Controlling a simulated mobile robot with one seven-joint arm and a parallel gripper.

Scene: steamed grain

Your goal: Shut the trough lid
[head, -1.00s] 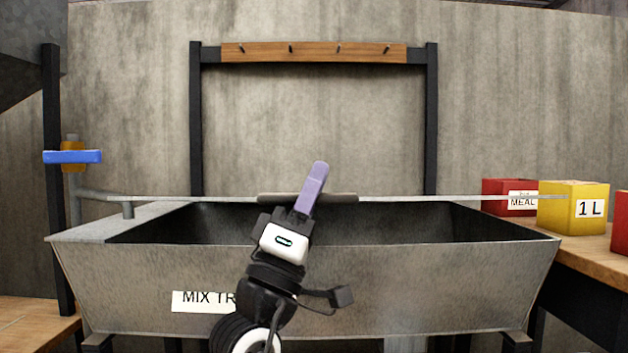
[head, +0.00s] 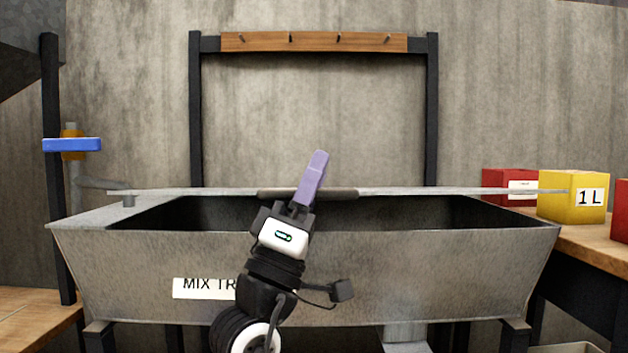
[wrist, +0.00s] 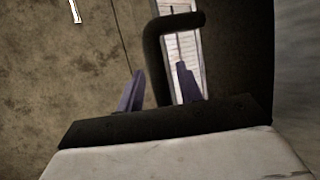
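The grey metal mix trough (head: 400,270) stands ahead, its dark inside showing under the lid. The trough lid (head: 440,191) is seen almost edge-on in the head view, as a thin strip above the front rim with a gap between. Its dark bar handle (head: 272,194) is at the middle of the strip. My gripper (head: 318,155), with purple fingers, is at the handle. In the wrist view the handle (wrist: 155,60) runs between my two parted fingers (wrist: 160,85), with a gap visible on the left finger's side. Whether a finger touches it is unclear.
A yellow 1 L box (head: 560,200) and red boxes (head: 500,180) stand on the wooden bench at right. A blue bar (head: 72,145) is on a pipe at left. A wooden hook rail (head: 310,42) is behind. A pale bin edge (head: 570,347) shows at lower right.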

